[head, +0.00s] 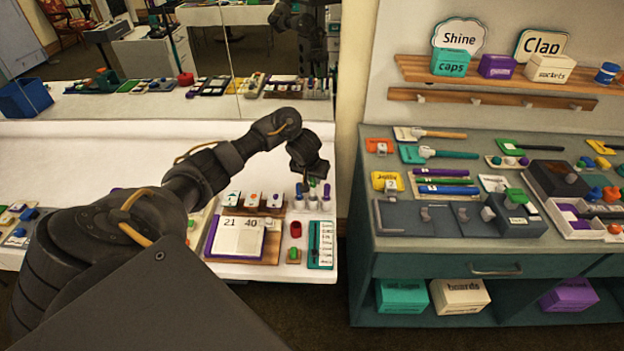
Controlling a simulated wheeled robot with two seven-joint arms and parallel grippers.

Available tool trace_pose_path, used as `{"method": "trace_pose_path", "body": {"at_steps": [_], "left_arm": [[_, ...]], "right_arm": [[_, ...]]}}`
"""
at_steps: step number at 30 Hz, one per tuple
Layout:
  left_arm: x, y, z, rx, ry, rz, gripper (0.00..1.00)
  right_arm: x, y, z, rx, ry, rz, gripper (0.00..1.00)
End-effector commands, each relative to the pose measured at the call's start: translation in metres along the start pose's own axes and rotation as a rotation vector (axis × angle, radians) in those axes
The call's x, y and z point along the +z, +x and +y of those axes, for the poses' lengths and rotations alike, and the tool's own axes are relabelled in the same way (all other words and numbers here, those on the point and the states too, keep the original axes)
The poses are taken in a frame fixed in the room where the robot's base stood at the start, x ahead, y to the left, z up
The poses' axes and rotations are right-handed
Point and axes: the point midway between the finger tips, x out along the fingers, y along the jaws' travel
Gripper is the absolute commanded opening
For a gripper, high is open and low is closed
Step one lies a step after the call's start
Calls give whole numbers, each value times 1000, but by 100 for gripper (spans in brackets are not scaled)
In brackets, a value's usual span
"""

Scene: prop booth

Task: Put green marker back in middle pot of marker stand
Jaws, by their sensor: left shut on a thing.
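The marker stand (313,204) has three small pale pots in a row near the right end of the white counter. A blue marker (299,189) stands in the left pot and a purple marker (327,190) in the right pot. My left gripper (312,178) points down just above the middle pot, shut on the green marker (312,184). The marker is small and partly hidden by the gripper; I cannot tell whether its lower end is inside the pot. My right gripper is not in view.
A mirror (230,60) stands behind. A teal bench (450,244) with many props is at the right, beyond a gap.

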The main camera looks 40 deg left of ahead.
Motion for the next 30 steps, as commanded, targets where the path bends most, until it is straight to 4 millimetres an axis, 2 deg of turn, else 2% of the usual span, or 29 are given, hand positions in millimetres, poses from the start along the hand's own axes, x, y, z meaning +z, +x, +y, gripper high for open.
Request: {"method": "trace_pose_path", "body": {"at_steps": [1, 3, 12, 30], "left_arm": [[3, 8, 0, 0, 0, 0, 0], [6, 12, 0, -1, -1, -3, 0], [13, 31, 0, 0, -1, -1, 0], [14, 32, 0, -1, -1, 0, 0]], "right_arm": [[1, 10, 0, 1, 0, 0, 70], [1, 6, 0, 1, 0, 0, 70], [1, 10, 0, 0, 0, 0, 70], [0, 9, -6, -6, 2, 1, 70]]}}
